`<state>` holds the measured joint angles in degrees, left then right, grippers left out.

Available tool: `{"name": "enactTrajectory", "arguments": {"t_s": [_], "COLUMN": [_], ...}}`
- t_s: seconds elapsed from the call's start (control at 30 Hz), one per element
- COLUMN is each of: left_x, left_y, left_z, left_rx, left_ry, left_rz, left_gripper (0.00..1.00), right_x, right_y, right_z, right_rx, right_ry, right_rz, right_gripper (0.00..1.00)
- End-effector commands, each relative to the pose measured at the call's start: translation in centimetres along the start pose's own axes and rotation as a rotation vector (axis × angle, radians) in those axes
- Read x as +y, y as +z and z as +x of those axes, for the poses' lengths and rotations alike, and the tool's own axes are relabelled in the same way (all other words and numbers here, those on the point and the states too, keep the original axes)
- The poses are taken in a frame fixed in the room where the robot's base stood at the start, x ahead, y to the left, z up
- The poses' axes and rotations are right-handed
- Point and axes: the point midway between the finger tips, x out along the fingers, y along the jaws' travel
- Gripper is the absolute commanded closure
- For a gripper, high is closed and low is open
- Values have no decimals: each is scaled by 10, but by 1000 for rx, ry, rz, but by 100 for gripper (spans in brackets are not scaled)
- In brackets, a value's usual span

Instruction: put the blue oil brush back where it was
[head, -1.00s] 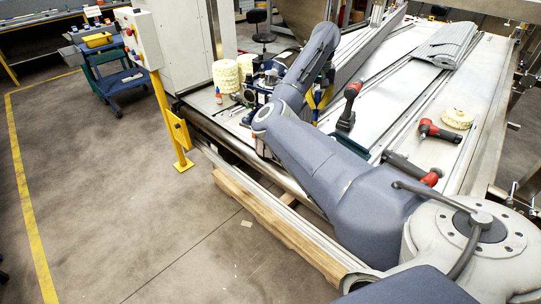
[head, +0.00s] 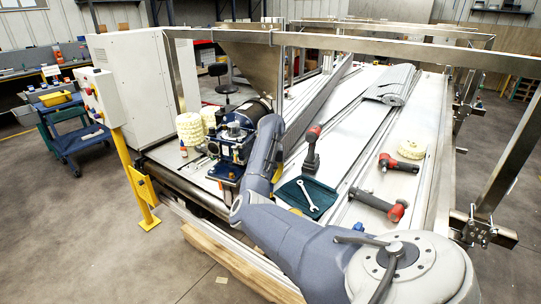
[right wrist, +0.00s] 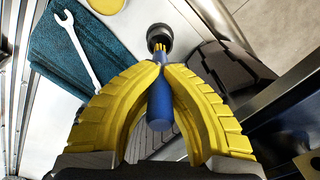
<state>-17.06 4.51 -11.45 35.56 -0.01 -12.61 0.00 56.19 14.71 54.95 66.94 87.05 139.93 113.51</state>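In the right wrist view, my right gripper (right wrist: 163,66) has its yellow fingertips closed together on the blue oil brush (right wrist: 160,107). The brush's blue handle hangs between the fingers, towards the palm. Its yellow bristle end points at a round black cup-like opening (right wrist: 159,36); whether it is inside or just before it I cannot tell. In the head view, my right arm reaches to the machine side of the table and hides most of the gripper; a yellow finger part (head: 277,174) shows beside the arm. The brush cannot be made out there. My left gripper is not in view.
A dark teal cloth (head: 322,190) with a wrench (head: 308,197) lies beside my right arm. A blue-black machine (head: 232,146) stands close on the other side. Red-and-black power tools (head: 312,148) and a cream disc (head: 412,149) are on the table. A metal beam (head: 400,48) crosses above.

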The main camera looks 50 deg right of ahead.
Motion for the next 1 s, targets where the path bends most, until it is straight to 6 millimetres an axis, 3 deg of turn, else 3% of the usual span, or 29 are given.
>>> {"name": "enactTrajectory", "arguments": {"t_s": [0.33,0.63,1.0], "left_x": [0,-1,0], "left_y": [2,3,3], "left_z": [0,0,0], "left_rx": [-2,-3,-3], "left_ry": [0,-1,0], "left_rz": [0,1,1], "left_gripper": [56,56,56], "right_x": [0,0,0], "right_y": [0,1,1], "right_z": [23,57,61], "right_rx": [0,-1,1], "right_ry": [1,1,-1], "right_rz": [0,-1,1], "right_gripper": [100,100,100]}}
